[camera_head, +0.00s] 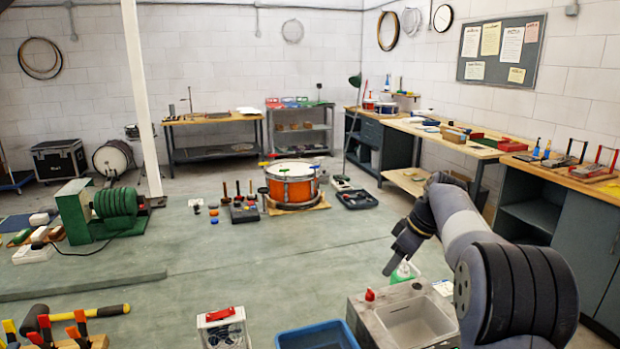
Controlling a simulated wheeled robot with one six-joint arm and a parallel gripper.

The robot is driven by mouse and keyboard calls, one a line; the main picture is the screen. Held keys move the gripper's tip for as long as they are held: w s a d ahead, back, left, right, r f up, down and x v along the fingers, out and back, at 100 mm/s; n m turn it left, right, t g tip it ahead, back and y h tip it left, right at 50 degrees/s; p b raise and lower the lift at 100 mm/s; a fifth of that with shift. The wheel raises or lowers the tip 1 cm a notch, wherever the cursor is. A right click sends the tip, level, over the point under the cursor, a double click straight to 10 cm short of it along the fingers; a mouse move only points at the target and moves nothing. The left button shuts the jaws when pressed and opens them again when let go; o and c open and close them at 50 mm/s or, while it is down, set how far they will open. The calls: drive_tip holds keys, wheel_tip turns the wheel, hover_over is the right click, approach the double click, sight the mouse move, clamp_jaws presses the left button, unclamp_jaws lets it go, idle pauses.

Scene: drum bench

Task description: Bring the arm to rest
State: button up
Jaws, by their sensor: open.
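My arm rises at the right of the head view, bent, with its wrist turned down and to the left. Whether the fingertips are near the bottle in depth is hard to tell.
An orange drum (292,185) stands farther back. The bench middle (250,250) is clear.

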sight(371, 292)
drive_tip(key=x, duration=1)
drive_tip(key=shift+a+f+p, duration=0.15)
drive_tip(key=shift+f+p, duration=0.15)
drive_tip(key=shift+p, duration=0.05)
drive_tip(key=shift+m, duration=0.3)
drive_tip(key=m, duration=0.2)
drive_tip(key=m+t+h+p, duration=0.1)
drive_tip(key=m, duration=0.1)
drive_tip(key=shift+s+a+m+t, duration=0.15)
drive_tip(key=shift+a+m+t, duration=0.05)
drive_tip(key=shift+m+t, duration=0.1)
drive_tip(key=shift+a+m+t+h+p, duration=0.1)
drive_tip(key=shift+m+t+h+p, duration=0.1)
drive_tip(key=shift+m+h+p, duration=0.9)
drive_tip(key=shift+a+m+t+h+p, duration=0.15)
drive_tip(key=shift+m+p, duration=0.55)
drive_tip(key=shift+m, duration=1)
drive_tip(key=shift+a+m+h+p, duration=0.15)
drive_tip(key=shift+m+h+p, duration=0.55)
drive_tip(key=shift+m, duration=1.3)
drive_tip(key=shift+a+m+h+p, duration=0.1)
drive_tip(key=shift+m+h+p, duration=0.45)
drive_tip(key=shift+m, duration=1.15)
drive_tip(key=shift+s+a+r+b, duration=0.15)
drive_tip(key=shift+s+r+b, duration=0.15)
drive_tip(key=shift+r, duration=0.25)
